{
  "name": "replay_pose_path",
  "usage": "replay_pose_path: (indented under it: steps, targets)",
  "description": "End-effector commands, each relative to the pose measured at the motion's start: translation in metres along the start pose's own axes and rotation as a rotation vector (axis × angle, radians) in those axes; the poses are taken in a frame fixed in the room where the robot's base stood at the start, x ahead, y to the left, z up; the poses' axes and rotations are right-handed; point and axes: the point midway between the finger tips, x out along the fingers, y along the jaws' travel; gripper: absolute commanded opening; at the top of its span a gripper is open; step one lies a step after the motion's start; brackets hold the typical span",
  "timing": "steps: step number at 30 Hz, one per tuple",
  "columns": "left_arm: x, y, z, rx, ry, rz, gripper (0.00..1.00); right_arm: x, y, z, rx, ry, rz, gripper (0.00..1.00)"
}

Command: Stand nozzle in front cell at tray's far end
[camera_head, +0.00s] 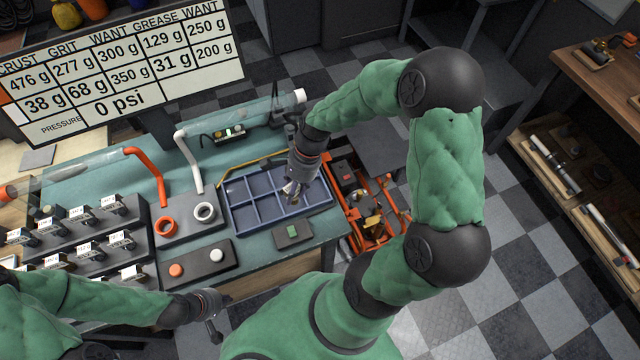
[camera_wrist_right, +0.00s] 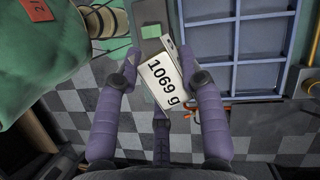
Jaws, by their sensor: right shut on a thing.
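The blue tray (camera_head: 285,220), divided into cells in two rows, lies on the green bench; its visible cells look empty. My right gripper (camera_head: 292,190) is over the right part of the tray, pointing down. In the right wrist view my right gripper (camera_wrist_right: 160,65) is shut on the nozzle (camera_wrist_right: 162,80), a small piece with a white face reading "1069 g". The tray (camera_wrist_right: 236,57) shows there at the upper right, beside the nozzle. Whether the nozzle touches the tray is hidden. My left gripper (camera_head: 212,325) is low at the front, away from the tray; its fingers are unclear.
A rack of labelled pieces (camera_head: 80,240) stands at the left. A grey block with an orange and a white ring (camera_head: 188,218), a button box (camera_head: 198,265) and a small box with a green button (camera_head: 293,233) surround the tray. An orange machine (camera_head: 372,215) stands right of the bench.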

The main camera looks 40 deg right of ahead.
Motion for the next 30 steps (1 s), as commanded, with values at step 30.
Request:
replay_pose_path:
  steps: [30]
  targets:
    - [0.023, -0.008, -0.001, 0.001, -0.001, 0.000, 0.00, 0.062, -0.019, -0.136, 0.001, -0.001, 0.001, 0.00]
